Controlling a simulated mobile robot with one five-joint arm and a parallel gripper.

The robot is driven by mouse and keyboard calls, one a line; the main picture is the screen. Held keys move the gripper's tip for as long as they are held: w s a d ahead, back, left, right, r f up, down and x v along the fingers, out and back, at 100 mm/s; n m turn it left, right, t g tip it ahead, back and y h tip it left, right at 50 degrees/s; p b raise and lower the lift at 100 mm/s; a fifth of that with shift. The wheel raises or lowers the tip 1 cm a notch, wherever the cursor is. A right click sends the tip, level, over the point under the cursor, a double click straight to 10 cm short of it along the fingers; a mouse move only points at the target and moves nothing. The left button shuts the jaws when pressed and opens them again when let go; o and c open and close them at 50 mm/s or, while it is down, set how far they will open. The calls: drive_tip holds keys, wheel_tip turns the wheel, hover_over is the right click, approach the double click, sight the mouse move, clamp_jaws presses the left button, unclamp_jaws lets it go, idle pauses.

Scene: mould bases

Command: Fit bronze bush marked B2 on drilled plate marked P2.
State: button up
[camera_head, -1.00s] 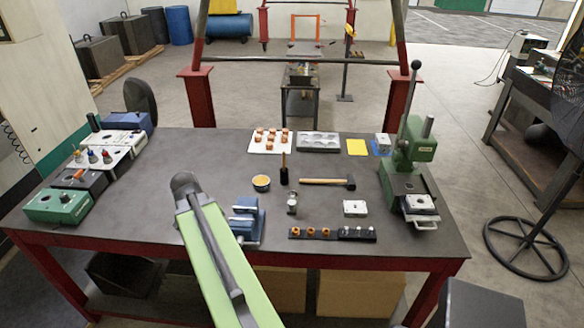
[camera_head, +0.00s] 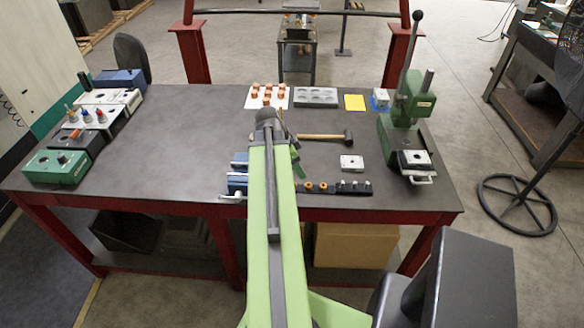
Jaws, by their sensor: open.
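Small orange-bronze bushes (camera_head: 309,187) stand on a black rack (camera_head: 334,191) at the table's front edge, just right of my arm. Their marks are too small to read, so I cannot tell which is B2. A pale drilled plate (camera_head: 351,163) lies flat on the table behind the rack. Another pale plate (camera_head: 413,158) sits on the base of the green press. I cannot read P2 on either. My green arm reaches forward over the table and covers its middle. A short green part of it shows left of and behind the rack; my gripper's jaws are not visible.
The green press (camera_head: 407,108) stands at the right. A hammer (camera_head: 325,137), a white board with copper pieces (camera_head: 283,99), a grey tray (camera_head: 316,97) and a yellow sheet (camera_head: 355,102) lie towards the back. A blue vise (camera_head: 238,180) is left of my arm. The left-centre tabletop is clear.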

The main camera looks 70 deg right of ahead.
drive_tip(key=b+x, duration=0.8)
drive_tip(key=x, duration=0.3)
drive_tip(key=shift+f+b, duration=0.15)
drive_tip(key=shift+b, duration=0.25)
clamp_jaws()
drive_tip(key=shift+r+p, duration=1.1)
